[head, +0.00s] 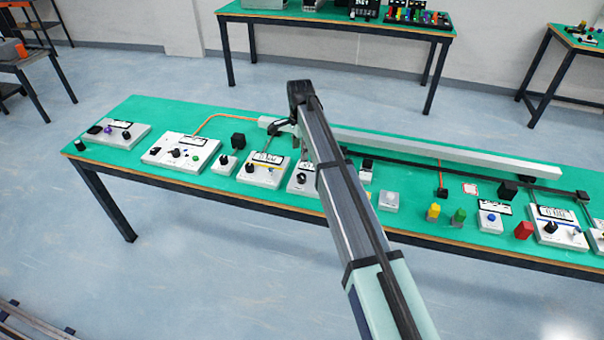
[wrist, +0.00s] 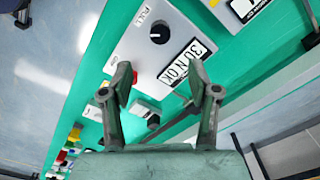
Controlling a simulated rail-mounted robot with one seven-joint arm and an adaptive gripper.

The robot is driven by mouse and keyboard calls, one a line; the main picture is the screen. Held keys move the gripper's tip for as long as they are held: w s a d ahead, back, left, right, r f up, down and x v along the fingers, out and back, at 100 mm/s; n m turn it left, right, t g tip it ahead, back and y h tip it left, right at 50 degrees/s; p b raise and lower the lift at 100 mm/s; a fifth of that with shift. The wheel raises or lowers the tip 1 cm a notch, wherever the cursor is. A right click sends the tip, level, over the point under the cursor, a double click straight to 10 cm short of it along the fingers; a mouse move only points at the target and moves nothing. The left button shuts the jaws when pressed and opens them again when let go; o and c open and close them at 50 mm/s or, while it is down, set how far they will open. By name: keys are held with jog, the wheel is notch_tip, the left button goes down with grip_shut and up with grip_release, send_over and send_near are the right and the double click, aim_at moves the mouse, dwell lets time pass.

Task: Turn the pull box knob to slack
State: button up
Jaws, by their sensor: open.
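The pull box (wrist: 150,60) is a light grey box with a "PULL" label and a plate that seems to read "30N OK"; both look tilted in the wrist view. Its round black knob (wrist: 160,33) carries a small light mark, but the setting is too small to read. My gripper (wrist: 163,78) is open and empty. Its two fingers are apart and point toward the box, with the knob beyond the fingertips and between their lines. No contact shows. In the head view my arm covers part of a white box with a black knob (head: 301,178), and my gripper is largely hidden.
Other knob boxes stand left, such as one with a yellow strip (head: 262,170), and others right along the green table (head: 150,112). A long pale rail (head: 440,150) runs along the back. Yellow (head: 433,212), green (head: 459,216) and red (head: 524,230) blocks stand right.

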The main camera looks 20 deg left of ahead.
aim_at(300, 176)
notch_tip(300, 176, down, 12)
jog(key=p, duration=0.2)
jog(key=shift+f+p, duration=0.25)
jog(key=shift+p, duration=0.15)
jog(key=c, duration=1.2)
